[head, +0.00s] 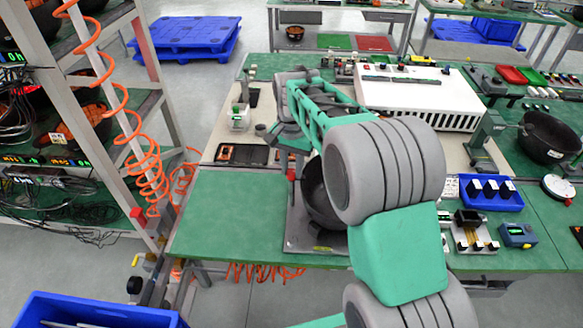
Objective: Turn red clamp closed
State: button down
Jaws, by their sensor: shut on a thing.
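A small red piece, which looks like the red clamp's handle (291,175), shows at the left edge of a metal plate (298,238) on the green bench. My gripper (291,160) points down right above it and is shut on it. The fingertips are small and dark here, so the exact grip is hard to see. A dark round bowl-like part (318,200) sits on the plate just right of the clamp. My arm hides its right side and most of the plate. The clamp's body and how far it is turned cannot be made out.
A white vented box (420,95) stands behind my arm. A black tray (243,154) lies left of my gripper. A blue tray (485,192) and small devices sit to the right. A rack with orange coiled hose (125,120) stands left. The bench's front left is clear.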

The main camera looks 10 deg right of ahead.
aim_at(292, 171)
jog(key=shift+m, duration=0.6)
jog(key=c, duration=1.1)
grip_release()
jog(key=shift+c, duration=0.2)
jog(key=shift+r, duration=0.15)
notch_tip(292, 171, up, 8)
jog(key=shift+f+b, duration=0.2)
jog(key=shift+b, duration=0.3)
